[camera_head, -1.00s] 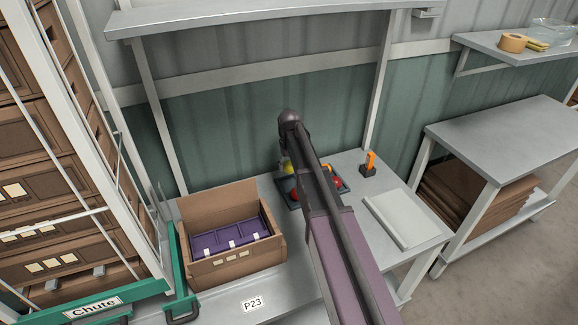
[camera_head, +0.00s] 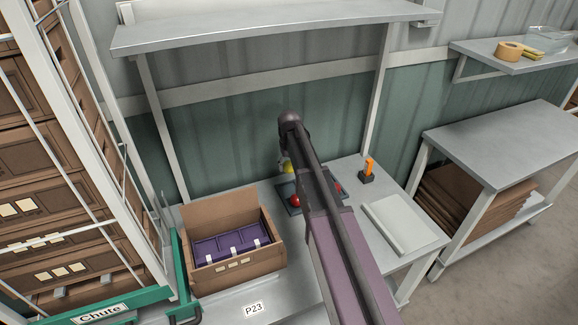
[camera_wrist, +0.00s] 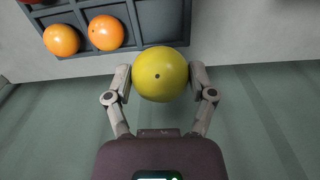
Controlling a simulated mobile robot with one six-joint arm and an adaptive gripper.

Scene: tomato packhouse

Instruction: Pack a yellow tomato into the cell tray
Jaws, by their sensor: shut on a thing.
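My gripper (camera_wrist: 160,79) is shut on a yellow tomato (camera_wrist: 158,82), with one finger on each side of it. In the head view the tomato (camera_head: 288,168) shows only in part beside my arm, near the back of the bench. A dark cell tray (camera_wrist: 145,22) lies beyond the tomato in the wrist view, and the tomato overlaps its near edge there. Two orange tomatoes (camera_wrist: 106,33) sit in its cells, and a red one shows at the top left corner. In the head view my arm hides much of the tray (camera_head: 283,191); red tomatoes (camera_head: 296,201) show on it.
An open cardboard box (camera_head: 238,268) with purple trays (camera_head: 225,246) inside stands left on the bench. An orange-handled tool (camera_head: 368,170) and a pale flat slab (camera_head: 404,224) lie right. A shelf (camera_head: 270,28) spans above. The front of the bench is partly clear.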

